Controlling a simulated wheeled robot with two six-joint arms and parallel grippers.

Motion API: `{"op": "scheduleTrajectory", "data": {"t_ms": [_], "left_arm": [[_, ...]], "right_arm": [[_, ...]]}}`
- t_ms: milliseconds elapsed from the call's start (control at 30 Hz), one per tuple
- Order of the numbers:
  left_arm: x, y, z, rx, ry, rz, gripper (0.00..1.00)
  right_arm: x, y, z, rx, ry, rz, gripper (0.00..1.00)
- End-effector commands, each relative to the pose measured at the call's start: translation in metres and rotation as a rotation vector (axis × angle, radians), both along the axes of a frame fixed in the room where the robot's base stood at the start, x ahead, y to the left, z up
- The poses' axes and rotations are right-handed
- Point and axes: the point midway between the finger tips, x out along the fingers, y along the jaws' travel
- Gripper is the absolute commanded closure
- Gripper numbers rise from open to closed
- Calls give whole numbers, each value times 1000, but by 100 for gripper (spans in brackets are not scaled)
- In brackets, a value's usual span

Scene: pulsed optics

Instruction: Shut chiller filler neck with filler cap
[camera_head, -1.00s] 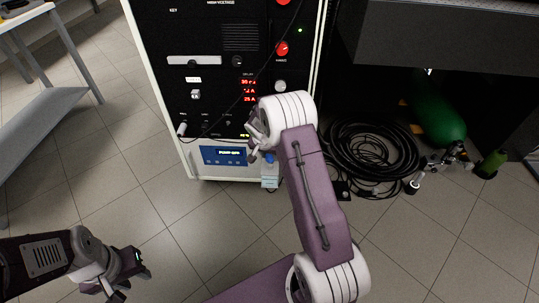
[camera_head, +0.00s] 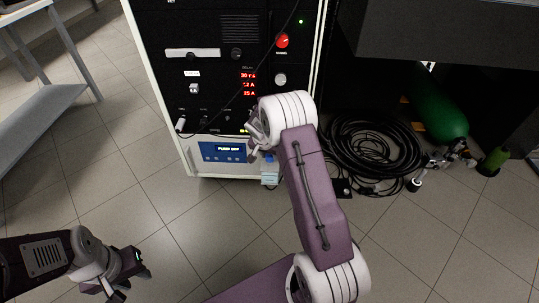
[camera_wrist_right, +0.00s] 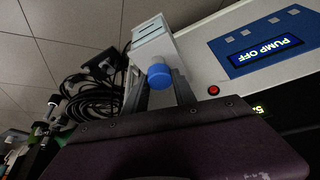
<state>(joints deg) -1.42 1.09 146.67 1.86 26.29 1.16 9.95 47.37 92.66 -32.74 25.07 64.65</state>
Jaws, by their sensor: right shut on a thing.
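The blue filler cap (camera_wrist_right: 158,76) sits between the two fingers of my right gripper (camera_wrist_right: 161,92) in the right wrist view. My right gripper (camera_head: 260,148) is shut on it, low at the front of the cabinet. The chiller (camera_head: 222,152) is the white-fronted unit at the cabinet's bottom; its display reads PUMP OFF and also shows in the wrist view (camera_wrist_right: 265,50). A pale box (camera_wrist_right: 153,38) lies just beyond the cap. My left gripper (camera_head: 132,277) is empty, fingers apart, at the lower left.
A black rack (camera_head: 220,60) stands above the chiller, with a dark cable (camera_head: 256,77) hanging across its front. Coiled black hoses (camera_head: 370,150) and a green cylinder (camera_head: 440,110) lie at the right. A grey table (camera_head: 45,110) stands at the left. The floor in front is clear.

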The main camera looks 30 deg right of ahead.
Motion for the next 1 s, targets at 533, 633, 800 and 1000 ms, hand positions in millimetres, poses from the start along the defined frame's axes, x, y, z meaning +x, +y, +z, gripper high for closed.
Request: {"op": "scheduleTrajectory", "data": {"t_ms": [533, 633, 800, 1000], "left_arm": [[0, 0, -12, 0, 0, 0, 64], [0, 0, -14, 0, 0, 0, 64], [0, 0, -19, 0, 0, 0, 64], [0, 0, -18, 0, 0, 0, 64]], "right_arm": [[0, 0, -12, 0, 0, 0, 100], [0, 0, -13, 0, 0, 0, 100], [0, 0, -17, 0, 1, 0, 100], [-1, 0, -17, 1, 3, 1, 100]]}}
